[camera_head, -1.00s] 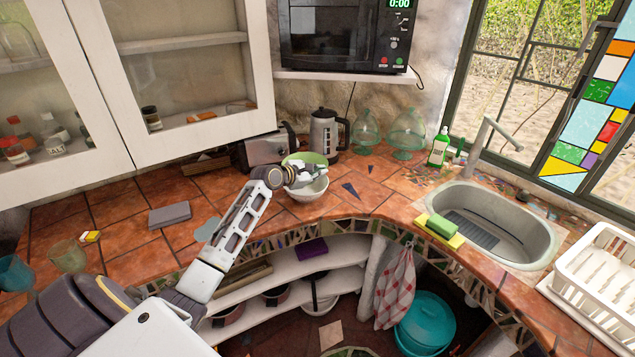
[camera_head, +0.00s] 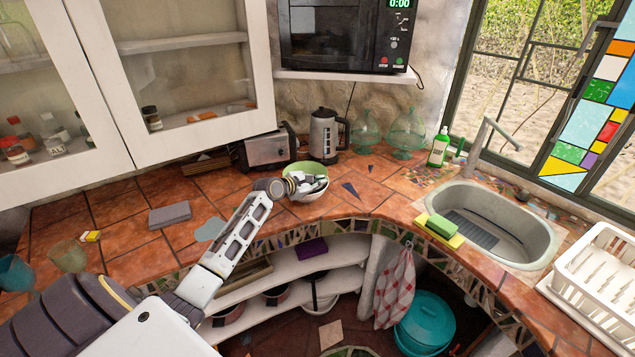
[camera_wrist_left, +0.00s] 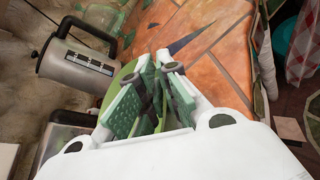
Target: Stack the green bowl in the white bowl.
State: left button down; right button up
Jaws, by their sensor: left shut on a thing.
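The green bowl (camera_head: 303,167) sits low at the white bowl (camera_head: 309,196) on the tiled counter, in the middle of the head view. Its far rim shows above the white bowl's rim; it looks nested inside, but my gripper hides where they meet. My left gripper (camera_head: 314,185) comes in from the left and is shut on the green bowl's near side. In the left wrist view a light green strip of the green bowl (camera_wrist_left: 125,72) shows behind the fingers (camera_wrist_left: 155,72); the white bowl cannot be made out there. My right gripper is not in view.
A toaster (camera_head: 267,149) and a kettle (camera_head: 324,136) stand close behind the bowls.

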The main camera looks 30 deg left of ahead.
pick_arm(q)
jog(key=shift+f, duration=0.25)
jog(key=c, duration=1.6)
grip_release()
jog(key=shift+f, duration=0.1)
jog(key=shift+c, duration=0.2)
jog(key=shift+r, duration=0.65)
jog(key=shift+s, duration=0.35)
jog(key=v, duration=1.1)
jog(key=shift+r+b, duration=0.25)
jog(key=shift+b, duration=0.1)
jog(key=shift+s+f, duration=0.1)
